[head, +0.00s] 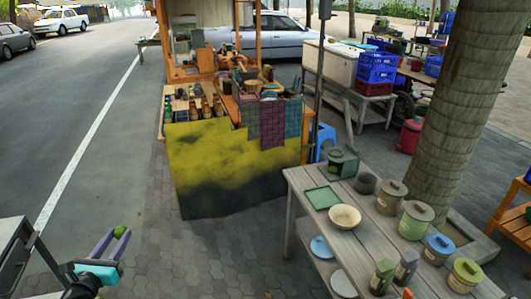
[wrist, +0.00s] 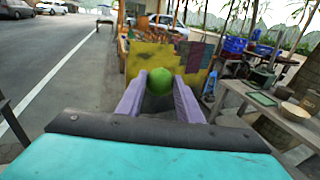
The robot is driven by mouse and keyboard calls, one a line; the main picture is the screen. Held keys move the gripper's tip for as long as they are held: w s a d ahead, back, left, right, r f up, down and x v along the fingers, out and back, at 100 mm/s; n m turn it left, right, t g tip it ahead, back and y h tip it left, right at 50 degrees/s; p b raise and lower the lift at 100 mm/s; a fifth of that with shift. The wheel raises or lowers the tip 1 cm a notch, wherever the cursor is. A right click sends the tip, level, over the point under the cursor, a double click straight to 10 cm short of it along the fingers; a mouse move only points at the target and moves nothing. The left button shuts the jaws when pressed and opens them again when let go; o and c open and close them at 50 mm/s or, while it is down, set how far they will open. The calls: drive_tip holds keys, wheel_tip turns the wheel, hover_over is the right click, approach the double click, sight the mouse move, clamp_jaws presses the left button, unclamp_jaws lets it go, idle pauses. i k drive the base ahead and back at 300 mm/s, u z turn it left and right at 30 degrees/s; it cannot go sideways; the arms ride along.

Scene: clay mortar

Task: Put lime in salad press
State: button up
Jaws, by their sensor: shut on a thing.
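A small round green lime (head: 119,231) is between the two purple fingers of my gripper (head: 117,236), at the lower left of the head view. My gripper is shut on it and holds it in the air above the paving. In the wrist view the lime (wrist: 159,81) sits near the fingertips, with a finger on each side. A food stall (head: 225,165) with a yellow and black front stands ahead, apart from my gripper. Jars, bottles and vessels crowd its top. I cannot tell surely which vessel is the salad press.
A grey wooden table (head: 305,205) at the right bears lidded pots, a cream bowl (head: 345,216) and a green tray (head: 322,197). A tree trunk (head: 452,110) rises behind it. The paving (head: 235,250) between me and the stall is clear.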

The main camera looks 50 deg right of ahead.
sight(339, 161)
drive_tip(key=u, duration=0.1)
drive_tip(key=k, duration=0.65)
drive_tip(key=z, duration=0.75)
drive_tip(key=i, duration=1.2)
drive_tip(key=u, duration=0.4)
